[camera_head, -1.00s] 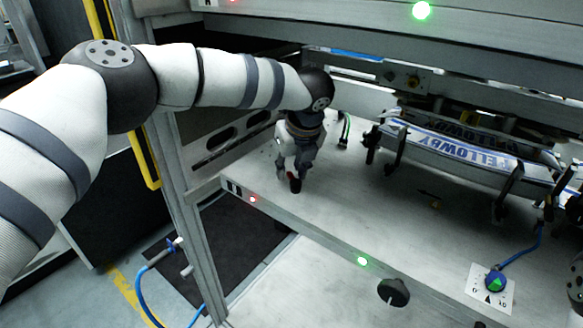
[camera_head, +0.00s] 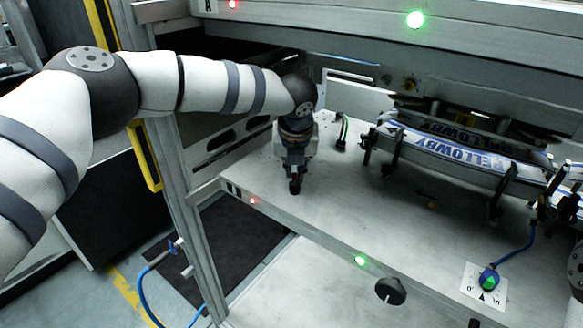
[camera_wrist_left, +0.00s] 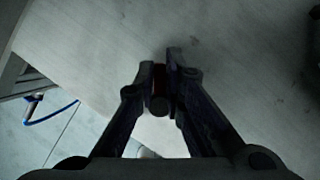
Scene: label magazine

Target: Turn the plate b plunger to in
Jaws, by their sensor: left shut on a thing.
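The plate b plunger has a dark knob (camera_head: 295,187), standing near the left front of the pale plate (camera_head: 345,215). In the left wrist view it is a dark, faintly reddish cylinder (camera_wrist_left: 160,92) between the finger pads. My left gripper (camera_head: 294,172) points down at it and is shut on it. The fingers hide much of the plunger, and I cannot read its in or out position. My right gripper is not in view.
Blue and white lettered strips (camera_head: 460,152) lie in dark holders at the right. A blue-green handle (camera_head: 488,279) sits on a marked white dial plate. A black knob (camera_head: 391,291) is on the front edge. A frame post (camera_head: 180,200) stands left.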

